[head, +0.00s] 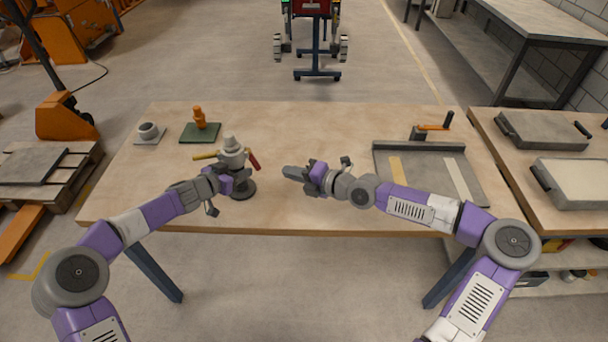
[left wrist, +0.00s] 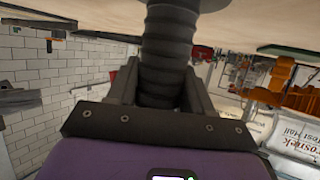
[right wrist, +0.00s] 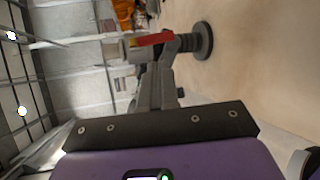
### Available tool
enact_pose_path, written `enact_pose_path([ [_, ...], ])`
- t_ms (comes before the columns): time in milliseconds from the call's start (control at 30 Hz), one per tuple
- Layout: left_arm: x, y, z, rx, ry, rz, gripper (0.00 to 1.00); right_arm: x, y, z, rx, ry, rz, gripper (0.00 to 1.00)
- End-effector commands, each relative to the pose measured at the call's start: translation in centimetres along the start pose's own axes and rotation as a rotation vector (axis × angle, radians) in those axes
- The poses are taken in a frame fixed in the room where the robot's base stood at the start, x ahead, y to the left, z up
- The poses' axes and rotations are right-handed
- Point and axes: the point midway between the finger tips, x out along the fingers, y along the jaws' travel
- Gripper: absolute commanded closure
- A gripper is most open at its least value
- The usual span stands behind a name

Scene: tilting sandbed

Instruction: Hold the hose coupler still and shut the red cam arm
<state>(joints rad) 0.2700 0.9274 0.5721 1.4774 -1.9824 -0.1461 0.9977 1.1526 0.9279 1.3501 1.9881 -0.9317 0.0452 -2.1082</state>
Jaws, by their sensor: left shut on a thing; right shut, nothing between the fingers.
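The grey hose coupler (head: 233,143) stands upright on a round dark base (head: 243,193) on the wooden table. The red cam arm (head: 254,161) slants out and down from its right side; a yellow arm (head: 205,155) sticks out left. My left gripper (head: 236,181) is shut around the coupler's lower part; the left wrist view shows a ribbed dark hose (left wrist: 167,55) between the fingers. My right gripper (head: 289,172) is shut and empty, right of the red cam arm and apart from it. The right wrist view shows the red cam arm (right wrist: 153,40) beyond the fingertips.
A green plate with an orange fitting (head: 200,119) and a small pad with a grey ring (head: 149,131) are at the back left. A grey tray (head: 430,148) with an orange-handled piece (head: 432,128) behind it is at the right. The table's middle is clear.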

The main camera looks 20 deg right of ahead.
Motion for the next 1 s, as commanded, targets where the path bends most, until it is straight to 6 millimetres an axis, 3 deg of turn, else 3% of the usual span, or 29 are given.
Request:
enact_pose_path([
  [100,-0.1,-0.1,-0.1,0.000,0.001,-0.002,0.97,-1.8,-0.1,0.1,0.002,-0.003,0.000,1.00],
  [300,-0.1,-0.2,-0.1,0.000,0.001,-0.004,0.97,-3.4,0.0,0.1,0.000,-0.002,0.001,1.00],
  [667,-0.1,-0.2,0.0,0.000,0.001,-0.004,0.97,-3.7,0.1,0.0,-0.001,-0.001,0.000,1.00],
  [700,-0.1,-0.2,0.0,0.000,0.000,-0.004,0.43,-3.7,0.1,0.0,-0.001,-0.001,0.000,1.00],
  [867,-0.1,-0.2,0.0,0.000,0.000,-0.004,0.20,-3.7,0.1,0.0,-0.001,-0.001,0.000,1.00],
  [1000,-0.1,-0.2,0.0,0.000,0.000,-0.003,0.20,-3.7,0.1,0.1,-0.001,-0.001,0.000,1.00],
])
